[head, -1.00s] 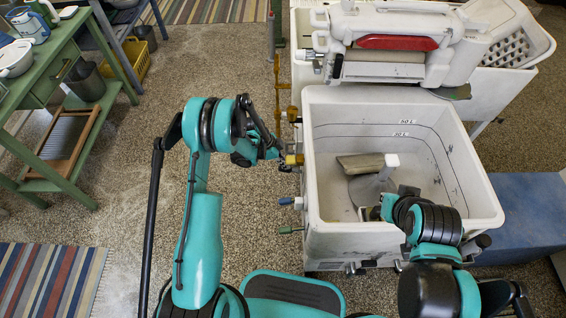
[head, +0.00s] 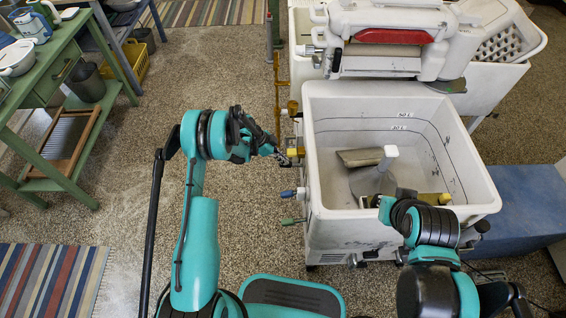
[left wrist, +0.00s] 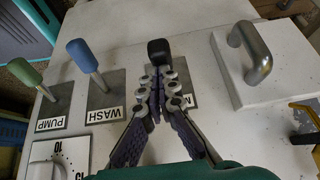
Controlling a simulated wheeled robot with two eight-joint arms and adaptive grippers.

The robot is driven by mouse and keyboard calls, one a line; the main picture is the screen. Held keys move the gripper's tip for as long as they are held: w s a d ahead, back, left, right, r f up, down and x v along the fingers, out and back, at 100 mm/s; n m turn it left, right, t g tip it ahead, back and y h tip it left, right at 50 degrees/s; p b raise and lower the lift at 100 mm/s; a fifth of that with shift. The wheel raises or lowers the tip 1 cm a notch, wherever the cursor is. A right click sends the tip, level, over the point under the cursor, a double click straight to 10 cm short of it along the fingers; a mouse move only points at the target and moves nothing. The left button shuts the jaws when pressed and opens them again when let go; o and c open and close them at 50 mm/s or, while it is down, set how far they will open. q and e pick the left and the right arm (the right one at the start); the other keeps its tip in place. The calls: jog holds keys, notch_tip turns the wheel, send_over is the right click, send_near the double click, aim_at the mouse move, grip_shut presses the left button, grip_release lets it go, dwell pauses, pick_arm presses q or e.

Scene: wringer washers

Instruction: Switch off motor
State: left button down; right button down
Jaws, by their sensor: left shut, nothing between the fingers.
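The washer's white tub (head: 330,225) stands right of centre. In the left wrist view its panel has a black-knobbed lever (left wrist: 158,50) beside a partly hidden label starting with M. A blue WASH lever (left wrist: 84,55) and a green PUMP lever (left wrist: 27,74) stand to its left. My left gripper (left wrist: 160,82) is shut and empty, its fingertips just in front of the black knob and covering its stem; I cannot tell whether they touch. In the head view my left gripper (head: 284,157) is at the tub's left side.
A metal handle (left wrist: 250,52) stands on a white block right of the black lever. A dial (left wrist: 60,160) is at lower left. The wringer (head: 385,50) is behind the tub. A green table (head: 62,55) stands at far left, with open floor between.

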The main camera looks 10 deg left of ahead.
pick_arm(q)
jog(key=shift+a+f, duration=0.25)
jog(key=shift+f, duration=0.3)
jog(key=shift+a+f, duration=0.25)
jog(key=shift+f, duration=0.25)
jog(key=shift+s+a+f, duration=0.1)
jog(key=shift+a+f, duration=0.05)
jog(key=shift+f, duration=0.6)
jog(key=shift+a+f, duration=0.1)
jog(key=shift+f, duration=0.6)
jog(key=shift+s, duration=0.1)
jog(key=shift+f, duration=0.2)
